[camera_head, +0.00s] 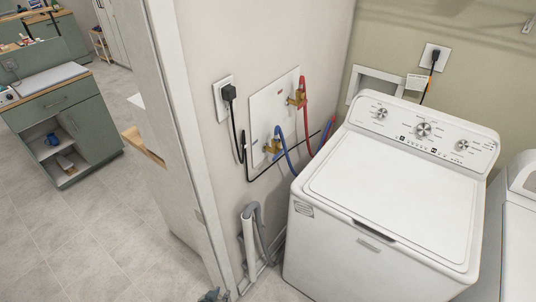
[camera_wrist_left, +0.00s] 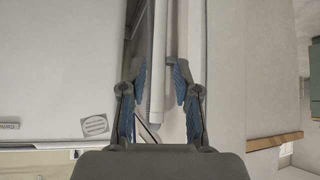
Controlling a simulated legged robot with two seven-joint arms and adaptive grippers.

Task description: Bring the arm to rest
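My left gripper (camera_head: 212,296) only just shows at the bottom edge of the head view, in front of the foot of the door frame. In the left wrist view the left gripper (camera_wrist_left: 160,76) has its two blue-padded fingers apart, with nothing held between them. A pale drain pipe (camera_wrist_left: 158,60) shows behind the gap between the fingers; I cannot tell how far off it is. My right gripper is in neither view. No towel is visible.
A white top-loading washer (camera_head: 390,190) with its lid shut stands at the right, beside another white machine (camera_head: 520,235). The drain hose (camera_head: 249,240) runs down the wall. The door frame (camera_head: 185,120) divides the room. A green cabinet (camera_head: 98,128) stands beyond open tiled floor (camera_head: 80,225).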

